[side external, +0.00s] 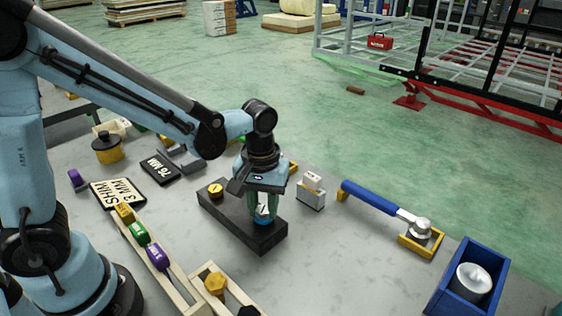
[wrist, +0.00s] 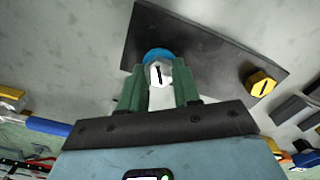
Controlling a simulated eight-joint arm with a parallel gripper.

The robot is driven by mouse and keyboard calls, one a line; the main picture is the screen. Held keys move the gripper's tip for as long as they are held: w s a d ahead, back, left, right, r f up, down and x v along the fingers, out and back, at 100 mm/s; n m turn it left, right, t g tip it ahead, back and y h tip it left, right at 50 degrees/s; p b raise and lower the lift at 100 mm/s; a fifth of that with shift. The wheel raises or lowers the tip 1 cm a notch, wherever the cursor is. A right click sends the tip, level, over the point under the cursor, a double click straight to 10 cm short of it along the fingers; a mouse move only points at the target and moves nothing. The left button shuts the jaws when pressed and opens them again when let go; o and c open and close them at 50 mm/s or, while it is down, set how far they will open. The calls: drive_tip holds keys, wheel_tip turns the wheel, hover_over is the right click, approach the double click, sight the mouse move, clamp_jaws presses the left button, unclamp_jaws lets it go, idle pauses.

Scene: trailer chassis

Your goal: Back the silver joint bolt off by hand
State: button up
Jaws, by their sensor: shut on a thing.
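The silver joint bolt (wrist: 158,75) has a white hex head with a dark line across its top. It stands in a blue ring (wrist: 157,54) at one end of the black bar (wrist: 200,40). In the side view my gripper (side external: 263,206) points down over the near right end of the bar (side external: 236,214). Its green fingers (wrist: 158,88) are shut on the bolt head, one on each side. The fingers partly hide the bolt in the side view. A yellow bolt (side external: 215,189) stands at the other end of the bar; it also shows in the wrist view (wrist: 262,83).
A blue-handled wrench (side external: 370,197) lies to the right, its head at a yellow holder (side external: 421,240). A wooden rack with colored pieces (side external: 150,250) lies left.

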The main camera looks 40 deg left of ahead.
sight(263, 208)
drive_tip(key=shift+n, duration=1.6)
drive_tip(key=o, duration=1.1)
drive_tip(key=shift+c, duration=0.2)
wheel_tip(263, 208, up, 12)
